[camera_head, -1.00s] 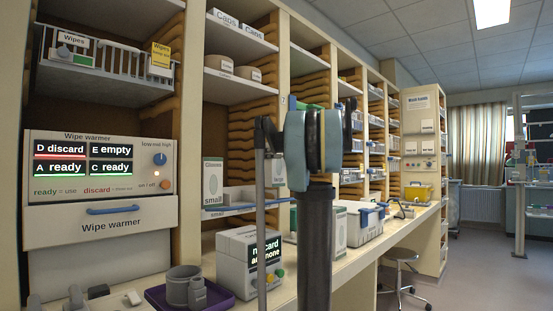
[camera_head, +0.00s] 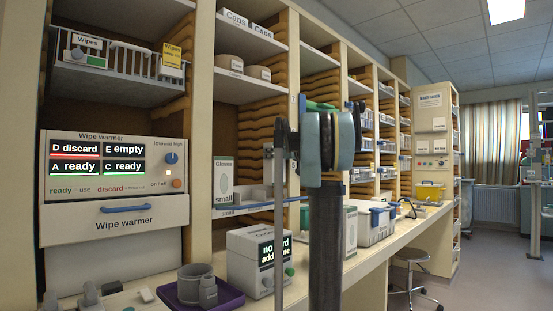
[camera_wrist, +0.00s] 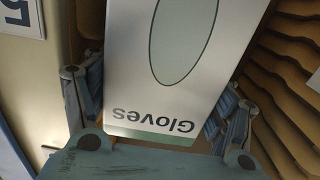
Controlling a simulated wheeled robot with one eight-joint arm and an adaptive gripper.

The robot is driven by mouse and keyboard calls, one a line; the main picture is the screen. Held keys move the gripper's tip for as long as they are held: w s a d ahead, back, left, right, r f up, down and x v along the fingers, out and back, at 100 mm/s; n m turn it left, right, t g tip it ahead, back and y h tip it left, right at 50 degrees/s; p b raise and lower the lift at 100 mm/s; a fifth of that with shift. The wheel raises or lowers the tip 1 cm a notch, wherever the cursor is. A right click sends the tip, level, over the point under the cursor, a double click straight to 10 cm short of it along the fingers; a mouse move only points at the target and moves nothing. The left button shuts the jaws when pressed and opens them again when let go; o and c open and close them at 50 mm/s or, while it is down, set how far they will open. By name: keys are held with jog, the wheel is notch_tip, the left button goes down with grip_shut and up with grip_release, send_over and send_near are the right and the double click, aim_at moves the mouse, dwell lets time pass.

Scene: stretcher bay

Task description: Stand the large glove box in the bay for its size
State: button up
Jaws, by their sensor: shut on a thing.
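In the wrist view a white glove box (camera_wrist: 160,75) with a pale oval, a green edge and the word "Gloves" upside down lies between the fingers of my gripper (camera_wrist: 155,112). My gripper is shut on it; no size word shows on the visible part. In the head view my arm hides the gripper and most or all of this box. A glove box marked "small" (camera_head: 222,184) stands upright in a shelf bay (camera_head: 240,208) left of my arm. Another white and green box (camera_head: 350,230) stands on the counter just right of my arm.
Slotted shelf walls (camera_wrist: 285,95) run close on the right in the wrist view. On the counter are a labelled white box (camera_head: 250,262), a purple tray (camera_head: 228,296) with a grey cup and a blue-handled container (camera_head: 376,226). A stool (camera_head: 410,257) stands in front.

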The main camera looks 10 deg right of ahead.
jog(key=shift+w+a+f, duration=0.35)
jog(key=shift+w+f, duration=0.1)
jog(key=shift+f, duration=0.5)
jog(key=shift+w+a+f, duration=0.3)
jog(key=shift+w+f, duration=0.15)
jog(key=shift+f, duration=0.55)
jog(key=shift+w+a+f, duration=0.35)
jog(key=shift+w+f, duration=0.1)
jog(key=shift+f, duration=1)
dwell(0.5)
jog(key=o, duration=1.9)
jog(key=shift+s, duration=0.1)
jog(key=v, duration=1.2)
